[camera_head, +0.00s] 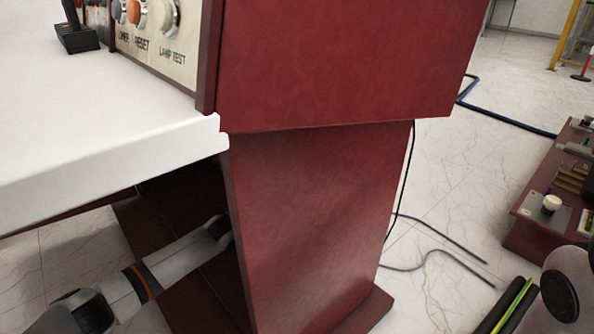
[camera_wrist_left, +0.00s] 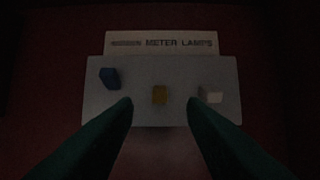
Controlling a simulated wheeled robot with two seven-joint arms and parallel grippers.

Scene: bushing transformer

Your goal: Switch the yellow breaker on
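In the dim left wrist view, the yellow breaker (camera_wrist_left: 160,95) is the middle one of three on a grey plate (camera_wrist_left: 180,68). A blue breaker (camera_wrist_left: 110,78) is to its left and a white breaker (camera_wrist_left: 211,96) to its right. My left gripper (camera_wrist_left: 159,103) is open, its two dark fingers apart and pointing at the plate, one on each side of the yellow breaker in the picture. No contact is visible, and the depth gap is hard to judge. In the head view my left arm reaches under the desk; its gripper is hidden there.
A "METER LAMPS" label (camera_wrist_left: 163,43) is above the plate. The red console (camera_head: 320,210) and white desk (camera_head: 90,130) enclose the space around my left arm. A panel with knobs (camera_head: 150,40) is above the desk. Cables (camera_head: 440,255) lie on the floor at right.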

